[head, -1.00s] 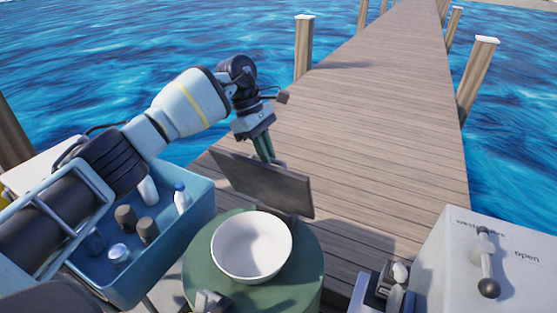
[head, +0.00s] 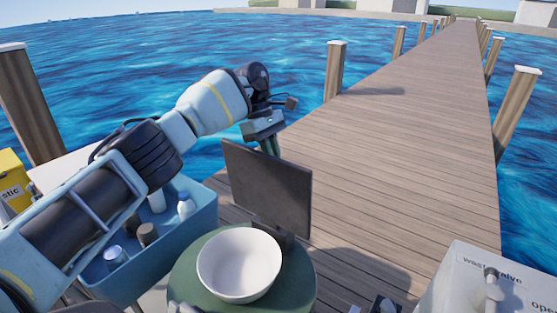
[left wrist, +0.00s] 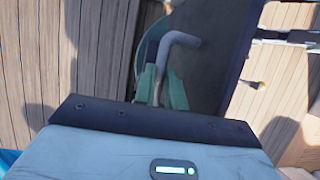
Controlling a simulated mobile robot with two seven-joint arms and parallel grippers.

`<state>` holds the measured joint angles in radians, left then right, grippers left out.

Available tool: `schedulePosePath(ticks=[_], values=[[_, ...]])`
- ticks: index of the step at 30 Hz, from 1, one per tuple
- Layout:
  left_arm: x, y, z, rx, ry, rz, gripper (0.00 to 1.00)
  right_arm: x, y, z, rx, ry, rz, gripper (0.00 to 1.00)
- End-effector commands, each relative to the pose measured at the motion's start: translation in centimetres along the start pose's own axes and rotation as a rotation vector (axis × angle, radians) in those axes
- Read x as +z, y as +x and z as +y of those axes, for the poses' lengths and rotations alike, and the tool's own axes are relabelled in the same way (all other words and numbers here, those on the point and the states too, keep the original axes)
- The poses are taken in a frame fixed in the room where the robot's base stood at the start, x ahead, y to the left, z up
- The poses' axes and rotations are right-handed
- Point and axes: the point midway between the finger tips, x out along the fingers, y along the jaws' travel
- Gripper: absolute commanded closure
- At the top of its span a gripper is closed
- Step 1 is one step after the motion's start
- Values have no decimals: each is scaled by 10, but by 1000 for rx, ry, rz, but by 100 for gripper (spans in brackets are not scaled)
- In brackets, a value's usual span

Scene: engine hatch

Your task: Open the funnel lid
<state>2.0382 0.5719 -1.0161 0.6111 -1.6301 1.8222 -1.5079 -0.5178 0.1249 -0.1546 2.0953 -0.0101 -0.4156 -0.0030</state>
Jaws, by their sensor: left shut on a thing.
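The funnel lid (head: 268,187) is a dark square panel standing raised on its hinge at the back edge of the white funnel bowl (head: 238,263). The bowl is uncovered and sits in a round green top (head: 190,285). My left gripper (head: 270,147) is behind the lid at its upper edge, its fingertips partly hidden by the panel. In the left wrist view its green fingers (left wrist: 160,88) are shut on a grey L-shaped handle (left wrist: 177,42) beside the dark lid.
A blue bin (head: 185,235) with several bottles and cans stands left of the funnel, under my left arm. A white valve box (head: 465,285) stands at the lower right. Wooden dock planks (head: 410,150) lie clear behind, with water either side.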

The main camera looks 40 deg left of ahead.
Motion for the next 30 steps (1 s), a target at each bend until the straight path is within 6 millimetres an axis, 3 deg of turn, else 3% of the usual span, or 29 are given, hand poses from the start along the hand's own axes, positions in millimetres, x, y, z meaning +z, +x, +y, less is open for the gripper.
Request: schedulePosePath(ticks=[1,21,22,26,30], values=[[-6,8,3,4,-9,11,100,2,2,0,0,-1,-3,100],[-9,6,5,6,-5,10,100,3,5,1,1,-3,-3,100],[-9,6,5,5,-4,10,85,3,5,1,1,-3,-3,100],[-9,5,5,8,-3,8,68,4,6,1,1,-3,-6,100],[-8,4,5,10,-2,6,66,3,6,1,1,-3,-3,100]])
